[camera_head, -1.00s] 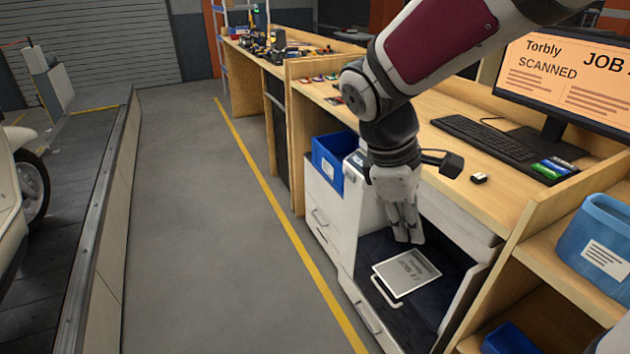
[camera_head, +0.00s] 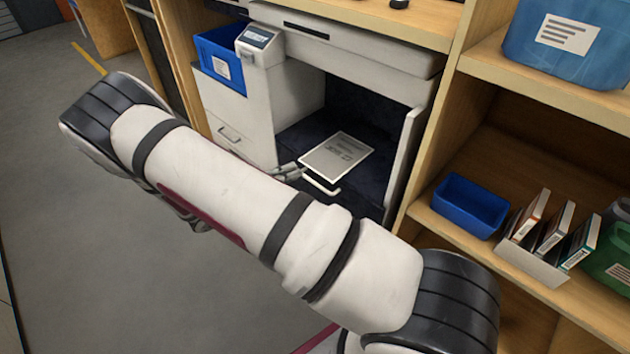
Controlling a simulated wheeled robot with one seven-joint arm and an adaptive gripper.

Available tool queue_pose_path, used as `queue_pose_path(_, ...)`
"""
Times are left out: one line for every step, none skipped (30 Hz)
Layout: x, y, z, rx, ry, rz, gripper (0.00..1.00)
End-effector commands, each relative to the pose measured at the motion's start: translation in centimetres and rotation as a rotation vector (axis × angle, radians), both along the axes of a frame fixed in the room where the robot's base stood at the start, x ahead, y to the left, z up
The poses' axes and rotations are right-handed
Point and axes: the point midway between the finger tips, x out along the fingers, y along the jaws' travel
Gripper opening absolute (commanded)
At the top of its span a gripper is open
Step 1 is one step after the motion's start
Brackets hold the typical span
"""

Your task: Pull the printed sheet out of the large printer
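The printed sheet (camera_head: 336,156) lies in the dark open bay of the large printer (camera_head: 265,105), its front end near a white handle-like bar (camera_head: 322,186). My gripper (camera_head: 292,172) shows only as thin grey finger parts at the sheet's left front edge. The rest of it is hidden behind my arm, which crosses the front of the view. I cannot tell whether the fingers touch the sheet or are closed on it.
A blue bin (camera_head: 220,62) stands left of the printer's small display. On the right, a wooden shelf (camera_head: 480,150) holds a blue tray (camera_head: 469,205), upright books and a large blue tub (camera_head: 570,40). The floor (camera_head: 90,230) at left is clear.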

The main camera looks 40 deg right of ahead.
Motion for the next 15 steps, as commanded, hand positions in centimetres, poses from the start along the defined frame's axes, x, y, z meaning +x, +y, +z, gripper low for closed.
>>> queue_pose_path(0.4, 0.0, -2.7, -0.04, 0.064, 0.042, 0.18)
queue_pose_path(0.5, 0.1, -3.7, -0.06, 0.097, 0.064, 0.18)
queue_pose_path(0.8, 0.1, -4.7, -0.084, 0.135, 0.088, 0.18)
queue_pose_path(0.9, 0.1, -5.4, -0.099, 0.159, 0.104, 0.18)
queue_pose_path(1.0, 0.1, -5.9, -0.112, 0.18, 0.117, 0.18)
queue_pose_path(1.1, 0.1, -6.5, -0.126, 0.203, 0.131, 0.18)
queue_pose_path(1.2, 0.1, -6.8, -0.135, 0.216, 0.14, 0.18)
queue_pose_path(1.3, 0.1, -7.1, -0.141, 0.226, 0.147, 0.18)
queue_pose_path(1.4, 0.1, -7.3, -0.148, 0.235, 0.152, 0.18)
queue_pose_path(1.4, 0.0, -7.4, -0.151, 0.24, 0.155, 0.18)
queue_pose_path(1.4, -0.1, -7.4, -0.152, 0.243, 0.157, 0.18)
queue_pose_path(1.5, -0.4, -7.4, -0.152, 0.245, 0.157, 0.18)
queue_pose_path(1.5, -0.6, -7.4, -0.152, 0.245, 0.156, 0.18)
queue_pose_path(1.5, -0.8, -7.4, -0.152, 0.244, 0.156, 0.18)
queue_pose_path(1.6, -1.2, -7.4, -0.152, 0.244, 0.155, 0.18)
